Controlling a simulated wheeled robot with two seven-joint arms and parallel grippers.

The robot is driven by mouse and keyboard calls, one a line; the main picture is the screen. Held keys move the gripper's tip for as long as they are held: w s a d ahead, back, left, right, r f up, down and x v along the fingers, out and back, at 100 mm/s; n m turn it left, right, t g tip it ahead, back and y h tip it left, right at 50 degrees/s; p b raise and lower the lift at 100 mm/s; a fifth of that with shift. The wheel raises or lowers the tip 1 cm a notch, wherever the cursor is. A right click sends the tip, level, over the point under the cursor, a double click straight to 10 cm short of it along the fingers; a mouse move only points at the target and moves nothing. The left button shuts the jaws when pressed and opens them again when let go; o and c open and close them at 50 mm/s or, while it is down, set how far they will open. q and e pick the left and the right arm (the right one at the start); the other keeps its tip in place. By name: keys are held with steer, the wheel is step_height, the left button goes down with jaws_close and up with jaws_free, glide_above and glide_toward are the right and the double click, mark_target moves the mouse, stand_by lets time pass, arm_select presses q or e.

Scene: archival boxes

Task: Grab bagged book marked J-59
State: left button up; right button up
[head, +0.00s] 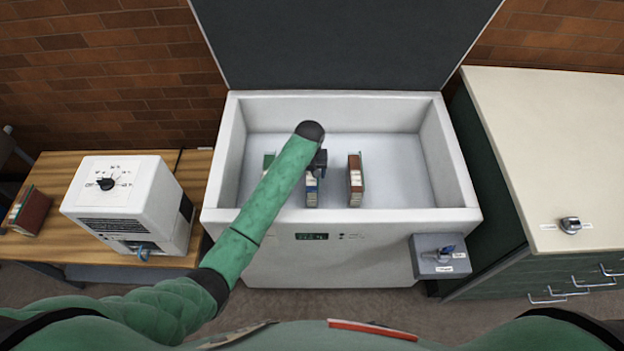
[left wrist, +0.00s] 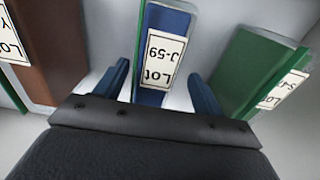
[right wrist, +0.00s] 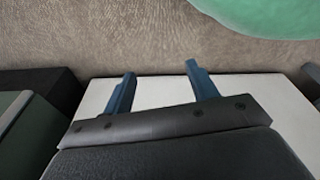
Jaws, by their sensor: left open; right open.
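The blue book with a white label reading Lot J-59 (left wrist: 150,97) stands upright in the left wrist view, its label upside down there. In the head view it shows as a blue book (head: 311,196) in the white chest (head: 330,221), partly hidden by my arm. My left gripper (left wrist: 158,72) is open, its blue fingers one on each side of the book, apart from it. In the head view the left gripper (head: 318,168) is above the book. My right gripper (right wrist: 160,70) is open and empty in the right wrist view.
A brown book (head: 355,180) stands right of the blue one, a green book (head: 268,162) left. The chest walls surround them; its lid (head: 345,45) is up. A white device (head: 130,200) and a red-brown book (head: 30,212) are on the wooden table. A cream-topped cabinet (head: 555,130) stands right.

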arm_select(q)
steer(key=shift+w+d+f, duration=0.1)
steer(key=shift+f, duration=0.1)
steer(key=f, duration=0.1)
steer(key=f+p, duration=0.2)
steer(key=shift+w+d+f, duration=0.25)
steer(key=shift+w+f, duration=0.1)
steer(key=shift+f, duration=0.45)
arm_select(e)
steer(key=s, duration=0.1)
steer(key=s+d+f, duration=0.1)
steer(key=s, duration=0.1)
steer(key=s+f, duration=0.1)
steer(key=shift+s+d, duration=0.25)
steer(key=shift+s, duration=0.15)
arm_select(q)
steer(key=c, duration=1.5)
steer(key=shift+o, duration=0.2)
